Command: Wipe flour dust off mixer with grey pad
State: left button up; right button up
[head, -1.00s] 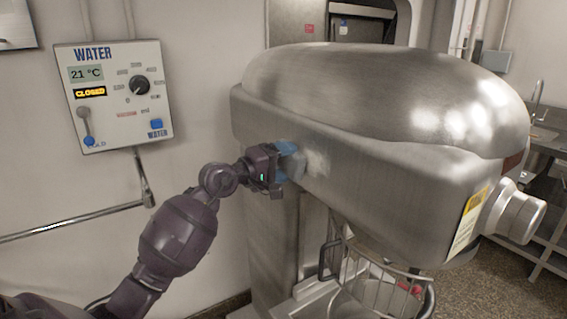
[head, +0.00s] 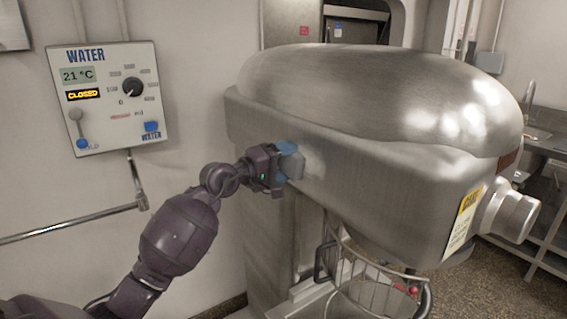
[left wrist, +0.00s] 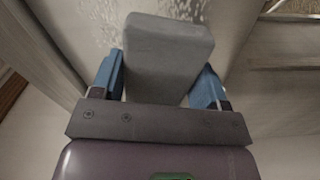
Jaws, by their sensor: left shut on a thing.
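The large metal mixer (head: 390,170) fills the middle and right of the head view. A pale flour patch marks its near side just right of my left gripper (head: 287,161). White flour specks (left wrist: 92,24) show on the metal in the left wrist view. My left gripper is shut on the grey pad (left wrist: 165,55), between its blue fingers. In the head view the pad (head: 296,166) is at the mixer's side, at the left edge of the flour patch; whether it touches the metal is hard to tell. My right gripper is not in view.
A water control panel (head: 108,97) hangs on the left wall, with a pipe (head: 80,223) below it. The mixer's wire bowl guard (head: 350,265) is under its head. A metal sink bench (head: 548,145) stands at the far right.

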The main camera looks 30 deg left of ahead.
aim_at(295, 168)
pick_arm(q)
jog(key=shift+d, duration=0.15)
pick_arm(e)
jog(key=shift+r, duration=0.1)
pick_arm(q)
jog(key=shift+s+d+r+p, duration=0.1)
jog(key=shift+s+d+p, duration=0.25)
jog(key=shift+d, duration=0.3)
jog(key=shift+s+d+p, duration=0.3)
jog(key=shift+s+d, duration=0.05)
jog(key=shift+d, duration=0.3)
jog(key=shift+s+d, duration=0.15)
jog(key=shift+d, duration=0.4)
jog(key=shift+s+d+p, duration=0.25)
jog(key=shift+d+p, duration=0.25)
jog(key=shift+d, duration=0.1)
jog(key=shift+s+d, duration=0.15)
jog(key=shift+d, duration=0.35)
jog(key=shift+s+d, duration=0.15)
jog(key=shift+d, duration=0.2)
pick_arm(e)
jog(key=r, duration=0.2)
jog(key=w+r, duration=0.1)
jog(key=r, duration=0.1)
